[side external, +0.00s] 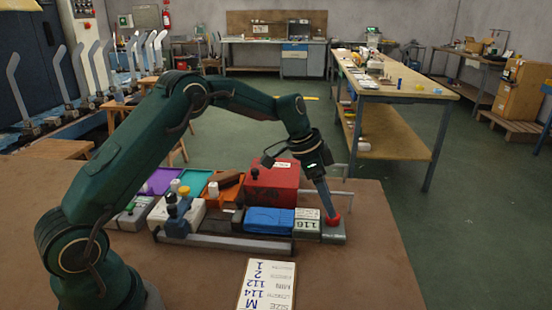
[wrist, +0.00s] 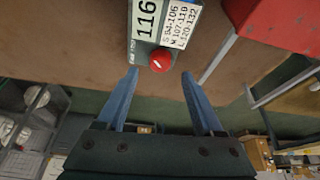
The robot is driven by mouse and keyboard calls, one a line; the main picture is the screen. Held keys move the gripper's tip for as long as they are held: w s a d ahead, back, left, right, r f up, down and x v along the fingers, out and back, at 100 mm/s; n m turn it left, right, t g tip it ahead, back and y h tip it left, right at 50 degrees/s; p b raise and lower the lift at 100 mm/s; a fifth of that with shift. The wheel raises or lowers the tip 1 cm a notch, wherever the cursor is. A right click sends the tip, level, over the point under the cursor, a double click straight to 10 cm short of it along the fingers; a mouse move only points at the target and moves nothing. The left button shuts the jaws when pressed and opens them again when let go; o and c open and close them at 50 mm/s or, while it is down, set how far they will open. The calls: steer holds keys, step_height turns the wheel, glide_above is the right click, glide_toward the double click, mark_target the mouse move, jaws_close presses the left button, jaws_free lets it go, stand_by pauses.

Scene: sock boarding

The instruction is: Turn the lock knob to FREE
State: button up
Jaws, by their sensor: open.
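The lock knob (wrist: 161,60) is round and red with a small white mark on top. In the side view the red knob (side external: 332,220) is at the right end of the grey rail. My gripper (wrist: 160,74) is open and empty, with its two blue fingers on either side of the knob in the picture. In the side view my gripper (side external: 329,208) points down right at the knob. I cannot tell whether the fingers touch it. The FREE marking is not readable.
A red box (side external: 272,183) stands behind the rail, and a blue block (side external: 269,221) lies left of the knob. A size card (side external: 267,285) lies in front. The brown table (side external: 375,270) is clear at the right.

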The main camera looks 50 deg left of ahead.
steer(key=shift+x, duration=1.95)
jaws_close()
steer(key=shift+d+n, duration=0.1)
steer(key=shift+n, duration=0.2)
steer(key=n+y, duration=0.1)
steer(key=n, duration=0.1)
steer(key=n+t+y, duration=0.1)
steer(key=n, duration=0.2)
steer(key=shift+d, duration=0.1)
steer(key=n+y, duration=0.1)
steer(key=n, duration=0.3)
steer(key=shift+n+y, duration=0.4)
steer(key=shift+s, duration=0.1)
